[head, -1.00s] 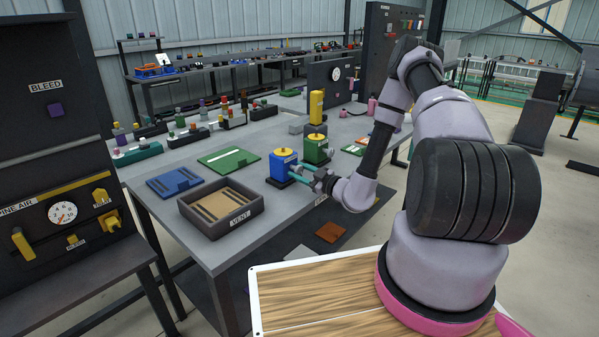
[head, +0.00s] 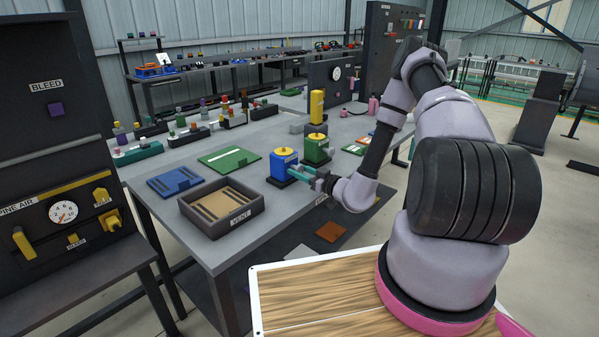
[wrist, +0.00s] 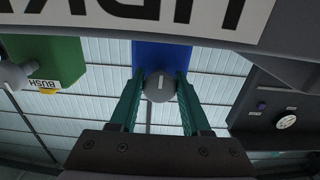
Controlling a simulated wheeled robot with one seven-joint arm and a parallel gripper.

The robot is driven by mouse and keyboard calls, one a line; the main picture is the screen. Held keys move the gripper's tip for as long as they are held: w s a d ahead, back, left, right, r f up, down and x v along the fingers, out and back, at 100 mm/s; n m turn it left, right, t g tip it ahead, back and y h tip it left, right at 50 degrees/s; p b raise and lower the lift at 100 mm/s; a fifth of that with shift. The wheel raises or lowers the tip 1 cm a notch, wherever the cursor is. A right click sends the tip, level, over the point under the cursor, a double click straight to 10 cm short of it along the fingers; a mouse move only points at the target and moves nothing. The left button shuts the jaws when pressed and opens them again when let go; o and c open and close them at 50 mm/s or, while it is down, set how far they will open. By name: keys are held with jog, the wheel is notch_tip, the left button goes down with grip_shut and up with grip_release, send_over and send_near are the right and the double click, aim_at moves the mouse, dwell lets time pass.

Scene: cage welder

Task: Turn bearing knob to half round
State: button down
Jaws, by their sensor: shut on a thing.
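The blue unit (head: 284,168) with a yellow top stands on the bench beside a green unit (head: 318,150). My gripper (head: 304,174) reaches the blue unit from the right in the head view. In the wrist view, which looks upside down, the teal fingers of my gripper (wrist: 160,100) are shut around a round grey knob (wrist: 160,86) on the blue unit (wrist: 162,55). A short pale mark on the knob's face stands upright in that picture. The green unit (wrist: 45,62) shows a BUSH label and its own grey knob. The knob is hidden in the head view.
A dark VENT tray (head: 221,206) sits near the bench's front edge, with blue (head: 174,182) and green (head: 228,158) plates behind it. A yellow cylinder (head: 317,105) stands behind the green unit. A dark panel with a gauge (head: 63,212) stands at left.

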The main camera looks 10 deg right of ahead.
jog(key=shift+s+f, duration=0.1)
jog(key=shift+c, duration=2)
grip_release()
jog(key=shift+d, duration=0.1)
jog(key=v, duration=1)
jog(key=shift+s+d, duration=0.15)
jog(key=shift+s, duration=0.15)
